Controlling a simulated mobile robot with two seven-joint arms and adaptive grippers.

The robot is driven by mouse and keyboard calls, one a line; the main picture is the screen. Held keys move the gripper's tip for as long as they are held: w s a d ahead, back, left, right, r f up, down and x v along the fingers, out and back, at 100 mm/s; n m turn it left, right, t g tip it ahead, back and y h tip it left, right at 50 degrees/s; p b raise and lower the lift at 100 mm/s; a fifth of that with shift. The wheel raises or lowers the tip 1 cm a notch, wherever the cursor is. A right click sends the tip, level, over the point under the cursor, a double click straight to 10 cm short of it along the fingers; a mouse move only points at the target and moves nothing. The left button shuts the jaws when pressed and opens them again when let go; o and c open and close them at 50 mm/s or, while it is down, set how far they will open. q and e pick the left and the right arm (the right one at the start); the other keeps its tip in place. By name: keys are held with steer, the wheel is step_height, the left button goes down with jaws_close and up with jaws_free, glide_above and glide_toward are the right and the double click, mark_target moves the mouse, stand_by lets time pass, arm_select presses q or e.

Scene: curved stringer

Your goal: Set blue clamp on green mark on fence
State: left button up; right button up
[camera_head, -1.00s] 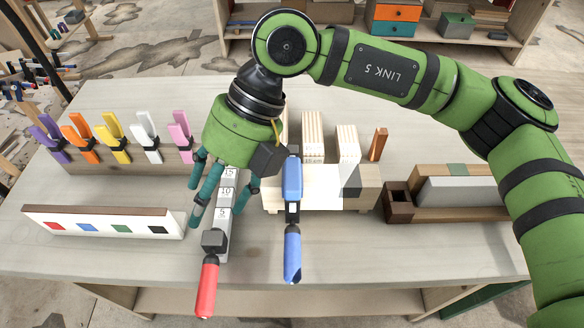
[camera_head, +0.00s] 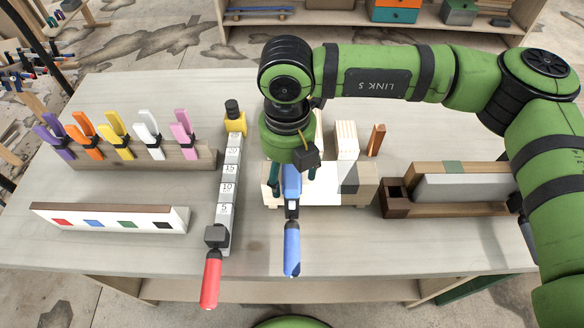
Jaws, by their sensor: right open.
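The blue clamp (camera_head: 291,250) stands at the front of a light wooden block (camera_head: 335,198), its handle pointing toward the table's front edge. My right gripper (camera_head: 291,184) is open, above the clamp's upper part, with a teal finger on each side; whether they touch it is hidden. The long fence (camera_head: 75,213) lies at the front left, its white face carrying red, blue, green and black squares. The green mark (camera_head: 127,224) is third from the left, and nothing sits on it. My left gripper is not in view.
Several coloured spring clamps (camera_head: 116,135) sit on a rail (camera_head: 205,155) behind the fence. A wooden holder with a grey block (camera_head: 465,187) stands at the right.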

jaws_close()
steer(key=shift+r, duration=0.1)
